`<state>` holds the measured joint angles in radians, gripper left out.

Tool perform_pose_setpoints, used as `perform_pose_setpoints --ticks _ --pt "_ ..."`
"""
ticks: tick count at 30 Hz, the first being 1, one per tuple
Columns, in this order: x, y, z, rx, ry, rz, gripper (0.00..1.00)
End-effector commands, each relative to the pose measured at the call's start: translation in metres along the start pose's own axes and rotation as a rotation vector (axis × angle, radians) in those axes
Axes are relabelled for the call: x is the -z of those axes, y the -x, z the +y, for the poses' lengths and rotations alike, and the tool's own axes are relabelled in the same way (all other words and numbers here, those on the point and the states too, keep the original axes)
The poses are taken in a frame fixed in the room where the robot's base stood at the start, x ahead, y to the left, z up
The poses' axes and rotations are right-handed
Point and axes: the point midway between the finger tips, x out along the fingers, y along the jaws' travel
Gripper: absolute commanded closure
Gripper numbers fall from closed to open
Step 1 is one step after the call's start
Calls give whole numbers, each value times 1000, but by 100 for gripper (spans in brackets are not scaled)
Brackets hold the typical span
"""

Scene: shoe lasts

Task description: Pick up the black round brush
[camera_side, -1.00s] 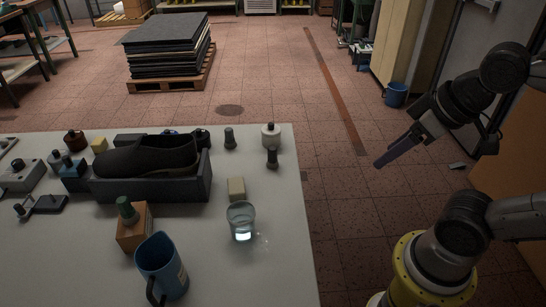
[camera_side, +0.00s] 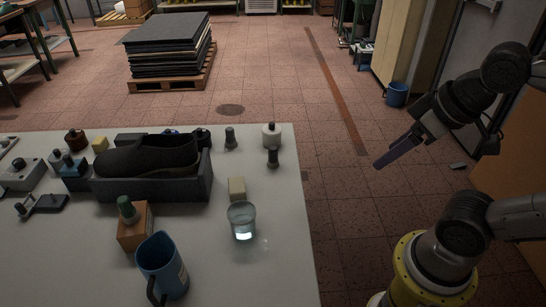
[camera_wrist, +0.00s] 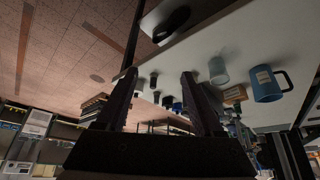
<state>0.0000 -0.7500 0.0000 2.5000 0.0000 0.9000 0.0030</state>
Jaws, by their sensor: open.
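Either could be the black round brush; I cannot tell which. My gripper (camera_side: 384,163) is right of the table, over the floor, apart from everything. In the wrist view my gripper (camera_wrist: 158,75) has its two fingers spread with nothing held. Small dark shapes (camera_wrist: 153,79) show between them, too small to identify.
A dark shoe (camera_side: 150,156) sits in a grey tray (camera_side: 150,190). The table's front right is clear.

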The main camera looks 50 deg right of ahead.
Motion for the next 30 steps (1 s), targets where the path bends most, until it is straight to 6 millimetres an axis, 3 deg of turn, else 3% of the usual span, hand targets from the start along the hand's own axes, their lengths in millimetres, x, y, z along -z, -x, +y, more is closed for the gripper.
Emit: perform_pose_setpoints --ticks 5,8,12,17,23,30 --pt "-2 1 0 -1 -103 -14 31" --pt "12 15 0 1 -230 6 31" --pt "50 29 0 -3 -440 -13 31" --pt "103 31 1 -25 -664 -66 31" --pt "174 5 2 -82 -920 -157 31" --pt "238 -66 6 -179 -1126 -273 31"
